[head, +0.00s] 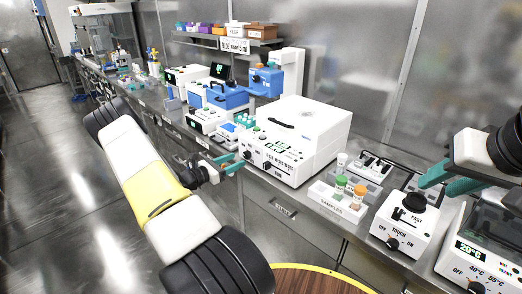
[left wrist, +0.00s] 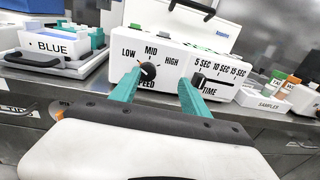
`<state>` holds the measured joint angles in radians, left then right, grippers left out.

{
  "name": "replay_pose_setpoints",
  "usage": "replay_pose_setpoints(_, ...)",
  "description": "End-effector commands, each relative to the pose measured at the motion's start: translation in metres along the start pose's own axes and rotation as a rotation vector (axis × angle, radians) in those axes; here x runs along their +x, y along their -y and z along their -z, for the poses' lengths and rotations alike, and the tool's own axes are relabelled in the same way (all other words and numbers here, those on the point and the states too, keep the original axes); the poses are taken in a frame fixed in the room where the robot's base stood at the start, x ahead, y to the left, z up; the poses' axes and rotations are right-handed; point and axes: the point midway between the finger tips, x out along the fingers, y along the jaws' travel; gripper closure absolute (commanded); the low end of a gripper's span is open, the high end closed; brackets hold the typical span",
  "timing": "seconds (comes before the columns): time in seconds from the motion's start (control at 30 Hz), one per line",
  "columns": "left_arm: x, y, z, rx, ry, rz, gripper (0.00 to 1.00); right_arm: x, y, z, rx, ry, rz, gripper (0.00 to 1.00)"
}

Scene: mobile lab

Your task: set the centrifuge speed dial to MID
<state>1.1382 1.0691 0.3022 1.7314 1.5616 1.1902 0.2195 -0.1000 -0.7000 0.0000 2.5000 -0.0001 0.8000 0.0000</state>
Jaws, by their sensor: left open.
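The white centrifuge (head: 310,128) stands on the steel bench, its front panel facing me. In the left wrist view its black speed dial (left wrist: 148,70) sits under the labels LOW, MID and HIGH. An orange mark shows on the dial's upper left, roughly between LOW and MID; its exact setting is hard to read. My left gripper (head: 232,162) is open in front of the panel. In the left wrist view one teal finger is just left of the dial and the other is right of it, near the time slider (left wrist: 198,80). My right gripper (head: 446,178) is above the touch mixer; its opening is unclear.
Right of the centrifuge are a samples rack (head: 337,201) with capped tubes, the touch mixer (head: 404,224) and a heater (head: 470,258). A yellow-rimmed round stool or table (head: 318,276) is at the bottom.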

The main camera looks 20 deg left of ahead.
Motion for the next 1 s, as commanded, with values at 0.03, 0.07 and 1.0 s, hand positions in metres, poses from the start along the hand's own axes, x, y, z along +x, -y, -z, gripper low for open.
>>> replay_pose_setpoints(0.03,-0.006,-0.008,0.008,-0.027,0.014,-0.033,0.46,0.0,0.0,0.0,0.0,0.0,0.0,0.64)
replay_pose_setpoints(0.07,-0.008,-0.011,0.011,-0.038,0.02,-0.048,0.46,0.0,0.0,0.0,0.0,0.0,0.0,0.64)
replay_pose_setpoints(1.0,0.065,-0.022,0.015,-0.055,0.028,-0.073,0.46,0.0,0.0,0.0,0.0,0.0,0.0,0.64)
